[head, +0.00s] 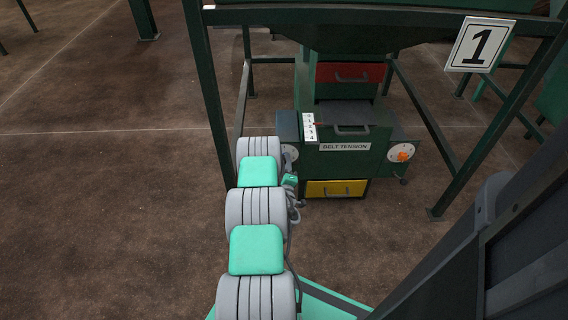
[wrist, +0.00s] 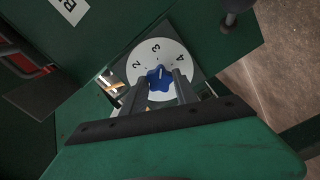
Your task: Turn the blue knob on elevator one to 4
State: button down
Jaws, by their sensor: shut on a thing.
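My gripper (wrist: 159,84) is shut on the knob, one finger on each side. The fingers and palm hide the lower part of the dial. In the head view, the green machine (head: 345,165) stands under the "1" sign (head: 481,46), and my arm hides most of its left dial (head: 289,154) and the blue knob.
An orange knob (head: 402,153) sits on a dial at the machine's right. The machine has a red drawer (head: 350,72), a yellow drawer (head: 336,189) and a "BELT TENSION" label (head: 345,147). Green frame posts (head: 209,90) stand around it. Brown floor is open at the left.

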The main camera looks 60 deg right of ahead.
jog(key=shift+s+d+m, duration=0.1)
jog(key=shift+s+m, duration=0.05)
jog(key=shift+m, duration=4.45)
jog(key=c, duration=1.2)
grip_release()
jog(key=shift+s, duration=0.1)
jog(key=shift+o, duration=1.2)
jog(key=shift+w, duration=0.2)
